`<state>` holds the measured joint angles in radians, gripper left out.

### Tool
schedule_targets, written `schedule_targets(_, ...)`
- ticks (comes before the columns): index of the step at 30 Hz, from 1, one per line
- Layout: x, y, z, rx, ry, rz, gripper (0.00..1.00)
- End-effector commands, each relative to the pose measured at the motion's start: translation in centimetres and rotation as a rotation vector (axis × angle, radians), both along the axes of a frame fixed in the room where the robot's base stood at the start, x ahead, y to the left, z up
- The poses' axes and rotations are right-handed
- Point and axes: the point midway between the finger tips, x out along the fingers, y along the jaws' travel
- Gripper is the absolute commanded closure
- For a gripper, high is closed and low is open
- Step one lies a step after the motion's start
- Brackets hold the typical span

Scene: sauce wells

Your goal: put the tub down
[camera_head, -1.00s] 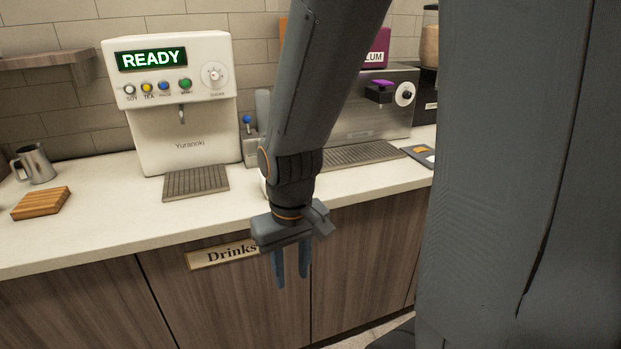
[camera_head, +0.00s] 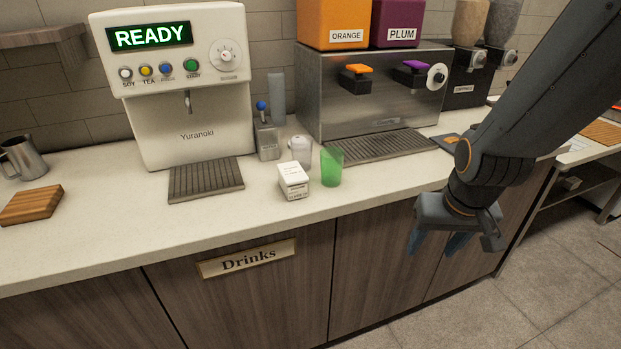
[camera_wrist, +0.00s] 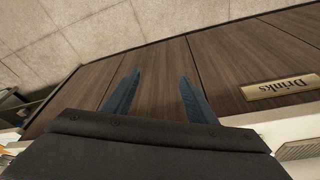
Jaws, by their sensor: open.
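My gripper (camera_head: 433,243) hangs in front of the counter's right part, below the counter top, in the head view. Its two blue fingers are apart with nothing between them; they also show empty in the wrist view (camera_wrist: 158,90). I cannot tell for certain which of the two is the tub. The wrist view shows neither.
A green cup (camera_head: 331,167) stands right beside the white square tub. The white drinks machine (camera_head: 193,137) and its drip grate (camera_head: 206,180) are to the left. The orange and plum dispenser (camera_head: 375,95) stands behind. The counter's front strip (camera_head: 150,232) is clear.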

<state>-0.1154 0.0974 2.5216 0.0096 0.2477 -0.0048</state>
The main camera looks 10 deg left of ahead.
Motion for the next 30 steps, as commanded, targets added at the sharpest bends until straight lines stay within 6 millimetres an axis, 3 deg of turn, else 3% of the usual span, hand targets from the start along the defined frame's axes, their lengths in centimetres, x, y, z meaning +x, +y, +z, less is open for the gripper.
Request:
schedule_targets(3, 6.1, 6.7, 0.7, 0.042, -0.218, 0.118, 0.48)
schedule_targets(6, 10.2, 13.4, 2.4, 0.099, -0.417, 0.214, 0.48)
schedule_targets(9, 12.7, 19.8, 4.7, 0.169, -0.596, 0.291, 0.48)
schedule_targets(12, 13.7, 24.8, 6.8, 0.232, -0.734, 0.345, 0.48)
schedule_targets(15, 14.0, 28.3, 8.6, 0.282, -0.835, 0.379, 0.48)
schedule_targets(18, 14.3, 30.1, 9.8, 0.308, -0.906, 0.393, 0.48)
schedule_targets(22, 14.4, 31.1, 10.2, 0.323, -0.946, 0.400, 0.48)
schedule_targets(30, 14.5, 31.1, 6.6, 0.322, -0.948, 0.401, 0.48)
